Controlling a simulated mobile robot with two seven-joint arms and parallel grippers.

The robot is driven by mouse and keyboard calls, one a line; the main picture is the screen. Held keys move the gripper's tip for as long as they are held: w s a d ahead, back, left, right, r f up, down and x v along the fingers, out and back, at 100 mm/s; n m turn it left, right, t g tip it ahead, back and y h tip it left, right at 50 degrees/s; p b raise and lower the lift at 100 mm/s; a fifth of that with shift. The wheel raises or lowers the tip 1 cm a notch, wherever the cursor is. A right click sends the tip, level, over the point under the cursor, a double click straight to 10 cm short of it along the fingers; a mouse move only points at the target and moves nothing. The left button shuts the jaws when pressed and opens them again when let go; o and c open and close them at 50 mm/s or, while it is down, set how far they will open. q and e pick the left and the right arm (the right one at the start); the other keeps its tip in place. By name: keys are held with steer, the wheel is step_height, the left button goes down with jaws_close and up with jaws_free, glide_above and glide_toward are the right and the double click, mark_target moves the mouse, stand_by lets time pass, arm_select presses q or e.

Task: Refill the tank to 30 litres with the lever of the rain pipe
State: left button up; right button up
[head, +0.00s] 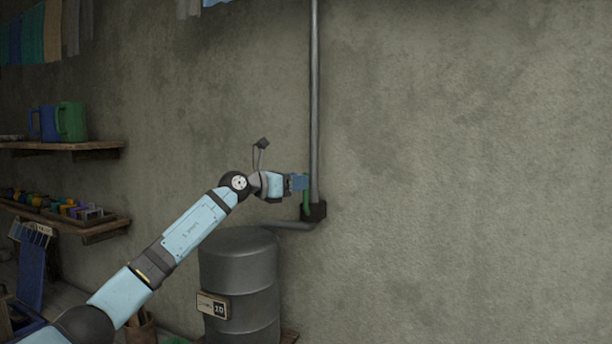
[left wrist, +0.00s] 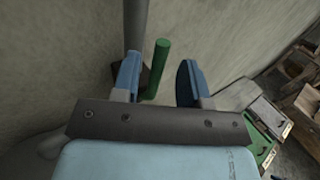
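The grey rain pipe (head: 314,100) runs down the wall to a dark box (head: 317,212), and a side spout reaches the grey tank (head: 240,275). A small plate on the tank (head: 212,305) seems to read 10. The green lever (head: 306,203) stands at the box, partly hidden by my left gripper (head: 300,182). In the left wrist view the green lever (left wrist: 156,70) shows between the two blue fingers of my left gripper (left wrist: 160,63), with gaps on both sides. The gripper is open. My right gripper is not in view.
Shelves at the left hold a blue mug (head: 43,123), a green mug (head: 71,121) and small coloured items (head: 75,210). Cloths (head: 40,35) hang at the upper left. The wall right of the pipe is bare.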

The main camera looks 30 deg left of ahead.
mark_target(306, 204)
arm_select(q)
steer(key=x, duration=0.3)
steer(key=shift+p, duration=0.3)
jaws_close()
